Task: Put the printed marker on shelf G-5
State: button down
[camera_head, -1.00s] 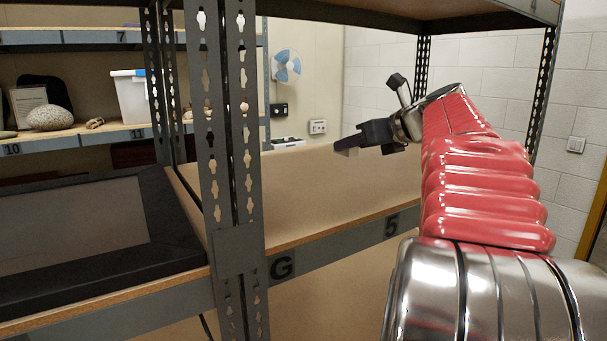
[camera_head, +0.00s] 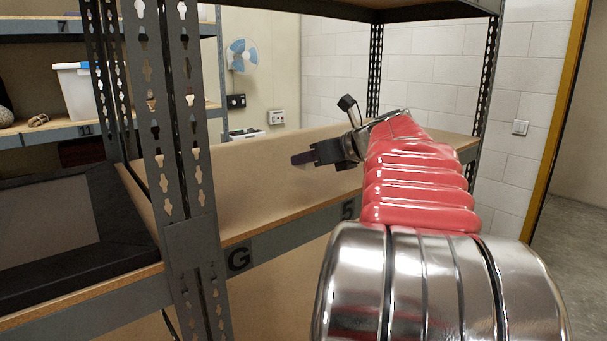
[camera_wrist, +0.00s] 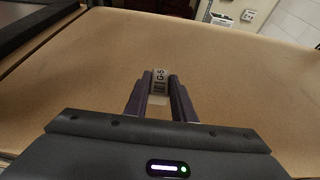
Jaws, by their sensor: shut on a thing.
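The printed marker (camera_wrist: 160,78), a small pale block reading "G-5", is between the two fingers of my gripper (camera_wrist: 160,95) in the wrist view. The fingers are shut on it. In the head view my gripper (camera_head: 300,159) is over the board of shelf G-5 (camera_head: 265,205), whose front edge carries "G" and "5". The marker cannot be made out in the head view. In the wrist view the bare brown board (camera_wrist: 235,95) lies below the marker. I cannot tell whether the marker touches it.
A perforated grey upright (camera_head: 170,150) stands at the shelf's left end. Left of it a dark framed panel (camera_head: 105,215) lies on the neighbouring shelf. A white box (camera_head: 75,92) and a fan (camera_head: 242,55) are farther back. The visible shelf board around my gripper is clear.

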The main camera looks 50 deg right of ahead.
jog(key=shift+f, duration=1.85)
jog(key=c, duration=1.5)
grip_release()
jog(key=shift+f, duration=0.1)
jog(key=v, duration=1.2)
